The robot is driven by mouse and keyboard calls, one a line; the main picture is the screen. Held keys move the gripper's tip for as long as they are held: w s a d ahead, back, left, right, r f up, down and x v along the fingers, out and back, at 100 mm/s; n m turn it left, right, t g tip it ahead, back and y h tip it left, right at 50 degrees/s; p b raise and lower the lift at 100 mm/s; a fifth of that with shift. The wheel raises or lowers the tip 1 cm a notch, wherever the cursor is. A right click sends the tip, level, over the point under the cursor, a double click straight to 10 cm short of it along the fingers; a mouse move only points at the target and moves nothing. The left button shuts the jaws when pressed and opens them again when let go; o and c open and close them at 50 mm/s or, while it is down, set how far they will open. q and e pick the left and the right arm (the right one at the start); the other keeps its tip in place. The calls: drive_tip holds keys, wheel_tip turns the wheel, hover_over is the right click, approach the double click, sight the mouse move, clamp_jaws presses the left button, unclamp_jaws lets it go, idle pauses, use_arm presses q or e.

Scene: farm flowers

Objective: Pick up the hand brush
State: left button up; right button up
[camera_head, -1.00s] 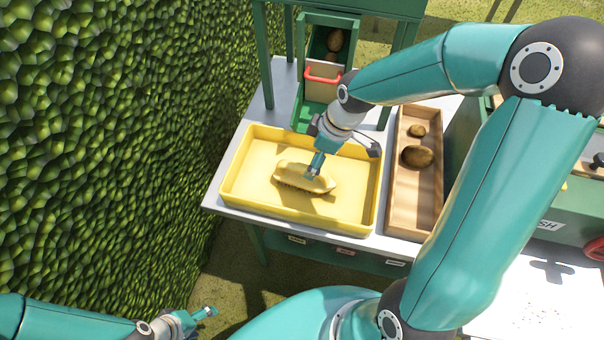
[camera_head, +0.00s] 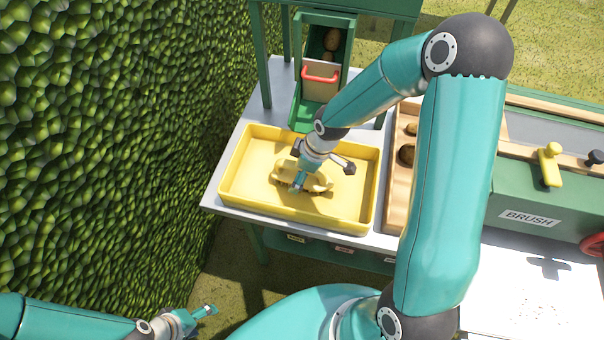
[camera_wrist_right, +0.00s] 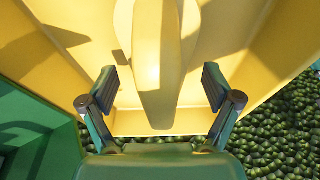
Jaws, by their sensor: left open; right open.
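The yellow hand brush (camera_head: 318,183) lies in the yellow tray (camera_head: 235,192). My right gripper (camera_head: 296,187) is down over the brush in the head view and hides part of it. In the right wrist view, the brush handle (camera_wrist_right: 157,70) runs between the two open fingers of the right gripper (camera_wrist_right: 160,90), with a gap on each side. My left gripper (camera_head: 208,311) is open and empty at the lower left, away from the bench.
A wooden tray (camera_head: 393,195) with potatoes (camera_head: 407,154) stands to the right of the yellow tray. A green chute with a red handle (camera_head: 321,77) stands behind. A hedge (camera_head: 100,130) borders the left. A station labelled BRUSH (camera_head: 529,219) is at right.

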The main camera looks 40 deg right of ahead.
drive_tip(key=c, duration=1.3)
drive_tip(key=shift+r, duration=0.2)
wheel_tip(320, 180, up, 20)
drive_tip(key=shift+f, duration=0.15)
